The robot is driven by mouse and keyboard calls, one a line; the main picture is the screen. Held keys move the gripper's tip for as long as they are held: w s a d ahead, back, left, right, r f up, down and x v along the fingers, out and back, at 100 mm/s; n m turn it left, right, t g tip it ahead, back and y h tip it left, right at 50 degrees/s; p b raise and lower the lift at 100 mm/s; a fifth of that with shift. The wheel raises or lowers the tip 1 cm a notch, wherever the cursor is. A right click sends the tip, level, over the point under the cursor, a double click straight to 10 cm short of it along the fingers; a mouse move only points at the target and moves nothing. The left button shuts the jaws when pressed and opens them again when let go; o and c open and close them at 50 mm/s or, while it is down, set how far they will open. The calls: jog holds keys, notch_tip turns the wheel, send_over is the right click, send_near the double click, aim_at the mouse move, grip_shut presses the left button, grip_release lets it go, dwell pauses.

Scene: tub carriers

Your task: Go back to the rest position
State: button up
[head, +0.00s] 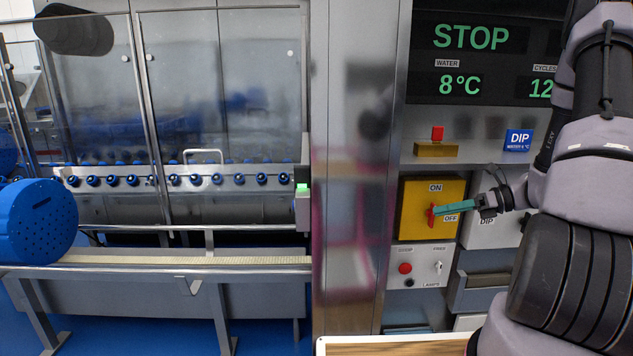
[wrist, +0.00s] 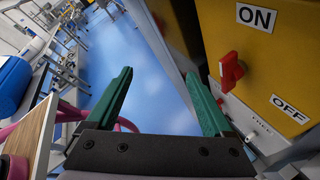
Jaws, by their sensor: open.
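My gripper (head: 445,209) reaches in from the right in the head view, its teal fingers in front of the yellow switch panel (head: 408,218). In the wrist view my gripper (wrist: 165,88) has its fingers spread, with only blue floor seen between them. The red rotary knob (head: 432,217) is on the panel, close to the fingertips in the head view. In the wrist view the knob (wrist: 230,70) stands outside the right finger, not between the fingers. The panel is marked ON and OFF; I cannot tell which the knob points to.
A screen (head: 480,60) above reads STOP and 8°C. A grey box (head: 421,268) with a red button is below the panel. A steel pillar (head: 350,180) stands left of it. A blue drum (head: 38,220) sits on the conveyor (head: 180,262) at left.

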jog(key=s+a+r+n+t+h, duration=0.1)
jog(key=s+a+r+n+h, duration=0.2)
jog(key=s+r+n, duration=0.3)
jog(key=s+a+r+n+t+h, duration=0.1)
jog(key=s+a+r+n+h, duration=0.2)
jog(key=s+r+n, duration=0.3)
jog(key=s+a+r+n+t+h, duration=0.1)
jog(key=s+r+n+h, duration=0.4)
jog(key=r+n, duration=0.6)
jog(key=shift+s+a+r+n, duration=0.3)
jog(key=shift+s+a+r, duration=0.65)
jog(key=shift+r, duration=0.9)
